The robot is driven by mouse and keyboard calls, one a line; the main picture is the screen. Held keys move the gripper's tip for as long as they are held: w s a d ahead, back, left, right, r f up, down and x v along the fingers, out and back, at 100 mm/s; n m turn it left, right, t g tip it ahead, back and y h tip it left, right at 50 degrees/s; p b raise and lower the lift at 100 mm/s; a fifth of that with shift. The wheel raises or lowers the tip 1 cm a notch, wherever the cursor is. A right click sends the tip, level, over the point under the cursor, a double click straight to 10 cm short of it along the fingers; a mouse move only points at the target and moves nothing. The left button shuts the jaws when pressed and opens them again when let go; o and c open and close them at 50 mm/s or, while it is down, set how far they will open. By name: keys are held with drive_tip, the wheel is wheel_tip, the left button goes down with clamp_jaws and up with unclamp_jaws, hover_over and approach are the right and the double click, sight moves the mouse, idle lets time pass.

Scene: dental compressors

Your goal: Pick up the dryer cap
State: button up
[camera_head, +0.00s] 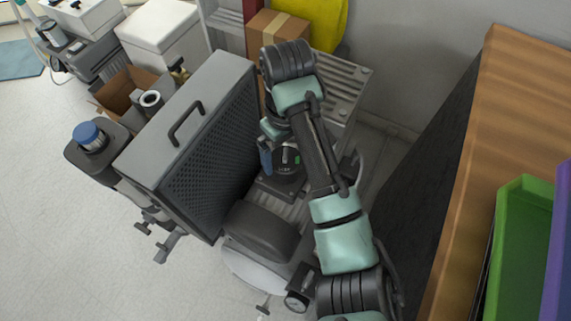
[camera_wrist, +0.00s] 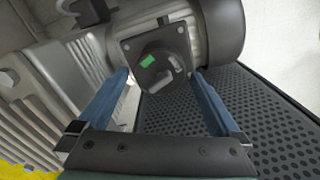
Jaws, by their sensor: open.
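A dark round cap-like part (camera_wrist: 163,66) with a green mark sits on a square dark plate, ahead of my gripper (camera_wrist: 160,76) and between its fingers in the wrist view. It also shows in the head view (camera_head: 287,160), partly hidden by my arm. I cannot tell for sure that it is the dryer cap. My gripper is open, with two blue fingers apart and nothing held. In the head view it points down beside the perforated grey housing, mostly hidden by my wrist. A blue-topped canister (camera_head: 89,137) stands on the left, away from my gripper.
The grey housing (camera_head: 190,135) with a handle stands close on the left of my arm. A ribbed metal part (camera_wrist: 65,85) is at left in the wrist view. A wooden top (camera_head: 510,90) with a green tray (camera_head: 522,235) lies right. Open floor (camera_head: 70,240) is at left.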

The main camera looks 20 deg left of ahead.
wheel_tip(320, 180, down, 4)
drive_tip(key=b, duration=0.3)
drive_tip(key=shift+r, duration=0.25)
drive_tip(key=shift+r, duration=0.1)
drive_tip(key=c, duration=1.3)
